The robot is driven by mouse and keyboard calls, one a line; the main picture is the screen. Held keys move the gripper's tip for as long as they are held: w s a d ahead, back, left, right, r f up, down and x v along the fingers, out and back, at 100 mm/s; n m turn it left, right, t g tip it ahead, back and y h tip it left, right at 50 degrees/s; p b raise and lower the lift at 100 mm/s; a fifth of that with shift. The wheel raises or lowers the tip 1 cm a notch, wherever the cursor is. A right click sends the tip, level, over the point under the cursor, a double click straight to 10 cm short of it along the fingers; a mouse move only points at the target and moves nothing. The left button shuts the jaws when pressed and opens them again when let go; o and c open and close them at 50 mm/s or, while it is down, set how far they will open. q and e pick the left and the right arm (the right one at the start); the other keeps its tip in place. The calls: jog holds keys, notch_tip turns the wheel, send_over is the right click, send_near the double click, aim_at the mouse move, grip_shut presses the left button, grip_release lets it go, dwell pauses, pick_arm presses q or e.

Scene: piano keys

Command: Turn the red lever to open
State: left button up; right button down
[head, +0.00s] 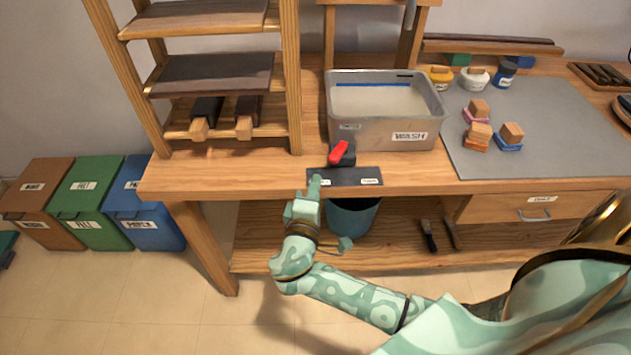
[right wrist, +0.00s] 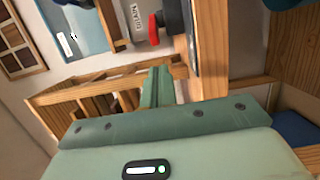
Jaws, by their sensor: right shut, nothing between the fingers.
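The red lever (head: 338,152) sits on a black pivot on the front of the wooden workbench, just behind a dark plate (head: 345,177) with two white labels too small to read. The lever slants, and its red part lies over the left side of the pivot. My right gripper (head: 314,184) is shut and empty at the bench's front edge, left of and in front of the lever, apart from it. In the right wrist view the shut fingers (right wrist: 157,82) point toward the red lever (right wrist: 153,29), which stands beyond their tips. My left gripper is not in view.
A metal wash basin (head: 385,138) stands behind the lever. A wooden shelf rack (head: 293,75) rises to the left. A grey mat (head: 545,120) with stamps lies to the right. A blue-grey bucket (head: 352,217) sits below the bench top. Bench space left of the lever is clear.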

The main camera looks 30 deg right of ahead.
aim_at(342, 156)
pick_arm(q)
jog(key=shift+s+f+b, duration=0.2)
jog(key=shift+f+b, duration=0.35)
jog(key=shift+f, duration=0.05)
pick_arm(e)
jog(key=x, duration=0.8)
jog(key=shift+a+f, duration=0.1)
